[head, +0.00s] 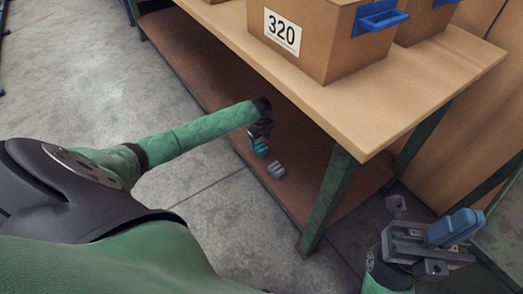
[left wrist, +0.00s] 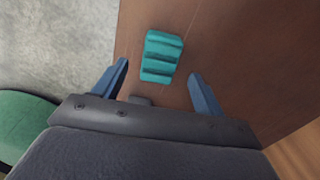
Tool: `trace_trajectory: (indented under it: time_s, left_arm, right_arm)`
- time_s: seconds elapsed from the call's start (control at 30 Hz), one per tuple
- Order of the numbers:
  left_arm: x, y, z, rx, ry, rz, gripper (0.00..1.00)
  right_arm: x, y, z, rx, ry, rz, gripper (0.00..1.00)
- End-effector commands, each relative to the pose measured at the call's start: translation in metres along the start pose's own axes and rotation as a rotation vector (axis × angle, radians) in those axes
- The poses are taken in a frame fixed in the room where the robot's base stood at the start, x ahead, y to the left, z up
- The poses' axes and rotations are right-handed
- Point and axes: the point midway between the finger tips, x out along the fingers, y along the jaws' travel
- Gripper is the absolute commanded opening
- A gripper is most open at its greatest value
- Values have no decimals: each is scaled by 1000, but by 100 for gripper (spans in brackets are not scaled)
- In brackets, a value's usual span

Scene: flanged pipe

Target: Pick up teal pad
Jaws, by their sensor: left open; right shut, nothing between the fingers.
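The teal pad (head: 261,149) lies on the brown lower shelf of the table, below my left gripper (head: 264,132). In the left wrist view the teal pad (left wrist: 162,56) is a ridged block lying just ahead of the open blue fingers (left wrist: 159,68), roughly centred between them. Bare shelf shows on both sides of the pad, and the fingers do not appear to touch it. My right gripper (head: 468,220) is at the lower right of the head view, away from the shelf, with its blue fingers shut and empty.
A grey pad (head: 277,170) lies on the shelf near the teal one. The wooden tabletop (head: 385,107) overhangs the shelf (head: 200,57), and a green table leg (head: 330,200) stands to the right. A box labelled 320 (head: 330,52) is on top. Grey floor lies in front.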

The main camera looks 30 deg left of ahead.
Motion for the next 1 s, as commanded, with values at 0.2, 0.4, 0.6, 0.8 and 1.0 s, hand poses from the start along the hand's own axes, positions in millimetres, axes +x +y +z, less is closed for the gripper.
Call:
trace_trajectory:
  time_s: [0.2,0.4,0.6,0.8,1.0]
  left_arm:
    - [25,0,0,0,0,1,71]
    - [48,-1,0,-1,0,-1,71]
    - [49,0,0,0,-1,-1,71]
    - [50,0,0,0,-1,0,43]
    - [49,0,0,0,-1,0,23]
  right_arm:
    - [-8,-2,1,21,7,8,0]
    - [-10,-4,4,43,14,16,0]
    - [-8,-4,4,49,15,17,0]
    - [-9,-4,4,48,14,18,0]
    - [-9,-4,3,48,14,18,0]
